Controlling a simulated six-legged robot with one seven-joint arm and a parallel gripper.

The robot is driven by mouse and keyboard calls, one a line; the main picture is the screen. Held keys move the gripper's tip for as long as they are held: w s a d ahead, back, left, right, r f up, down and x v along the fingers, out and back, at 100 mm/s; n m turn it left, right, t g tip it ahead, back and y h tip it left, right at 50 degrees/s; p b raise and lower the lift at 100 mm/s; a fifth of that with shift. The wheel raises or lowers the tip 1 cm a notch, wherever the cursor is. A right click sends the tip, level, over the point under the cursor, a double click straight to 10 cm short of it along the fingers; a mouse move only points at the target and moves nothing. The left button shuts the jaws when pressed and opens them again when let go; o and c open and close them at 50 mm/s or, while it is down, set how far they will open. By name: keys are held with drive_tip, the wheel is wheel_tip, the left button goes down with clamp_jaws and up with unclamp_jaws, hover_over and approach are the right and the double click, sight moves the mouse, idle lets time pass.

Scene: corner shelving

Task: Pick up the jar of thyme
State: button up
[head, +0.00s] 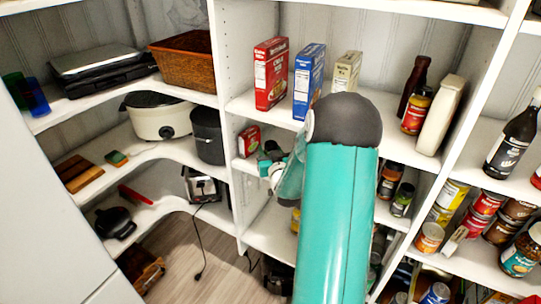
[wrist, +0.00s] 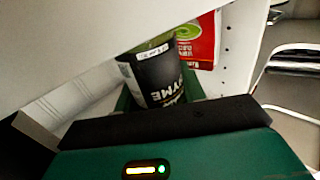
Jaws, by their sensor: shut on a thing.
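The jar of thyme (wrist: 158,78) shows in the wrist view, with a dark label that reads "THYME" and a greenish top part. It is tilted in the picture. My gripper (wrist: 160,98) is shut on it, with green finger parts on both sides of the jar. In the head view my gripper (head: 271,160) is at the middle shelf, beside a small red box.
The small red box (head: 249,141) stands close left of my gripper; a red-and-green pack (wrist: 200,40) shows behind the jar in the wrist view. A white shelf board (wrist: 100,45) is very near above. Several boxes, including a blue one (head: 309,81), stand on the shelf above.

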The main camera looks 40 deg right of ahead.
sight(269, 142)
drive_tip(key=shift+r, duration=0.15)
drive_tip(key=shift+r, duration=0.5)
wheel_tip(269, 142, up, 2)
drive_tip(key=shift+r, duration=0.15)
drive_tip(key=s+a+r, duration=0.8)
drive_tip(key=a+r, duration=0.1)
drive_tip(key=a, duration=0.2)
drive_tip(key=shift+a+r, duration=0.25)
drive_tip(key=shift+a, duration=0.05)
